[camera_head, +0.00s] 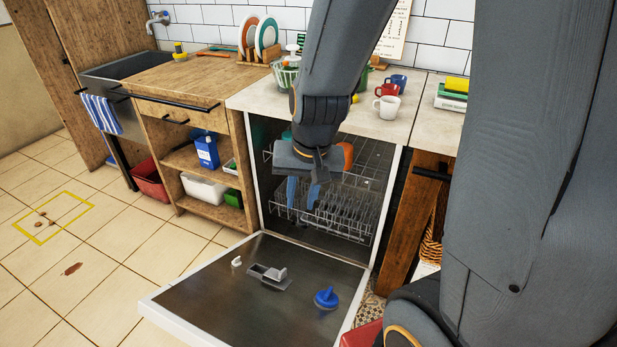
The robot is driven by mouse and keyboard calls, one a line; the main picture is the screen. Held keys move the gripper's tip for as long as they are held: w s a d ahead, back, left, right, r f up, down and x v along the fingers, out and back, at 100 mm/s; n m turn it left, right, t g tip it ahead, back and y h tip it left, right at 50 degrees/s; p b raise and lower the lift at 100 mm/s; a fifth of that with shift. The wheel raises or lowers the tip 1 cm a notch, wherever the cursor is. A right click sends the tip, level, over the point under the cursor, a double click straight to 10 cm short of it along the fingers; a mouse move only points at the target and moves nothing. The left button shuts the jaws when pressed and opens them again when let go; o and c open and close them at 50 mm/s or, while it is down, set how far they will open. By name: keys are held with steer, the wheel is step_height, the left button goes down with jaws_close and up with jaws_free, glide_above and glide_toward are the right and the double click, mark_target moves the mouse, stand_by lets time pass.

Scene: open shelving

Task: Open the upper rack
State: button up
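The dishwasher stands open under the counter, its door (225,300) folded down flat toward the floor. The upper rack (368,160) is a wire rack inside the tub, with an orange item (347,152) in or by it. The lower rack (335,215) with wire tines sits below, also inside. My gripper (302,196) hangs in front of the dishwasher opening, fingers pointing down, and covers part of the upper rack. Its two blue fingers stand apart with nothing seen between them. I cannot tell whether it touches the rack.
On the door lie a blue knob-like cap (326,298), a grey dispenser part (268,276) and a small white piece (236,261). Open shelves (190,160) stand left; tiled floor there is mostly clear.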

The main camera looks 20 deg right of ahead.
steer(key=w+d+f+m+t+h+b, duration=0.1)
steer(key=w+f+m+t+b, duration=0.35)
steer(key=w, duration=0.55)
steer(key=w+f+m+t+h+b, duration=0.1)
steer(key=w+f+m+b, duration=0.35)
steer(key=w+f, duration=0.5)
steer(key=w+d+f+m+t+h+b, duration=0.1)
steer(key=w+d+f+m+h+b, duration=0.3)
steer(key=w+d+f+m+b, duration=0.1)
steer(key=w+d+f+m+t+h+b, duration=0.2)
steer(key=w+d+f+m+h+b, duration=0.3)
steer(key=w+d+m, duration=0.4)
steer(key=w+d+f+b, duration=0.1)
steer(key=w+d+b, duration=0.1)
steer(key=shift+w+d+h, duration=0.3)
steer(key=shift+d, duration=0.05)
jaws_close()
